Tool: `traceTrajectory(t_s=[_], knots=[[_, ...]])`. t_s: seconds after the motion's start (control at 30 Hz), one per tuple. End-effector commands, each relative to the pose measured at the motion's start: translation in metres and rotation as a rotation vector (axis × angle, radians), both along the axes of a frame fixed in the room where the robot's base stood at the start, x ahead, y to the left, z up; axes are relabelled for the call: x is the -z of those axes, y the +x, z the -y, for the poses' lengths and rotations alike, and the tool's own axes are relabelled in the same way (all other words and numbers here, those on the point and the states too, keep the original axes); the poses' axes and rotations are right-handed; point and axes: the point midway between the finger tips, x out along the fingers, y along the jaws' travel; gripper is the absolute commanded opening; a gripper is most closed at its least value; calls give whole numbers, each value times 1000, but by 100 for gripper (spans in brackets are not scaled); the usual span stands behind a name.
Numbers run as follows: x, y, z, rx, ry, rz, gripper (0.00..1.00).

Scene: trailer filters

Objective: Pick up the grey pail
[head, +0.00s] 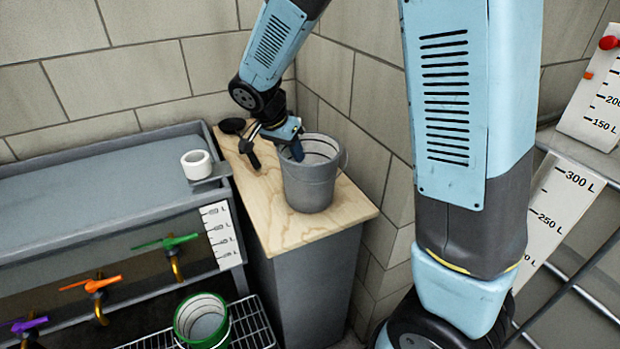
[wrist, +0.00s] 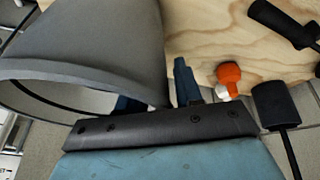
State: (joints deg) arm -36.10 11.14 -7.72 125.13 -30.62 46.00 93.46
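The grey pail (head: 309,185) stands upright on a wooden top, with a handle lug on its right side. In the wrist view the pail (wrist: 95,45) fills the upper left, its open mouth toward the lower left. My gripper (head: 290,145) is at the left part of the pail's rim, pointing down. In the wrist view my gripper (wrist: 160,95) has one blue finger inside the mouth and the other outside, with the pail wall between them. The fingers look apart; firm contact with the wall is not visible.
The wooden top (head: 290,231) is narrow, with a block wall behind and to the right. Black-handled tools (wrist: 275,105) and an orange-topped item (wrist: 229,78) lie close beside the gripper. A grey trough (head: 90,180) holding a white cup (head: 197,165) stands left; a green bucket (head: 202,322) is below.

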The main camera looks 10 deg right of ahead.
Motion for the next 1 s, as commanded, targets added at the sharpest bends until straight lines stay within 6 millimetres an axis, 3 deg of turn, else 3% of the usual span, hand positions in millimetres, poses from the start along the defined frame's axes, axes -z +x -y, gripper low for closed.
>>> traceTrajectory(t_s=[0.23, 0.6, 1.0], knots=[[1, 0, 0, 0, 1, 1, 34], [0, 0, 0, -1, 0, 0, 0], [0, 0, -1, -1, 0, 0, 0]])
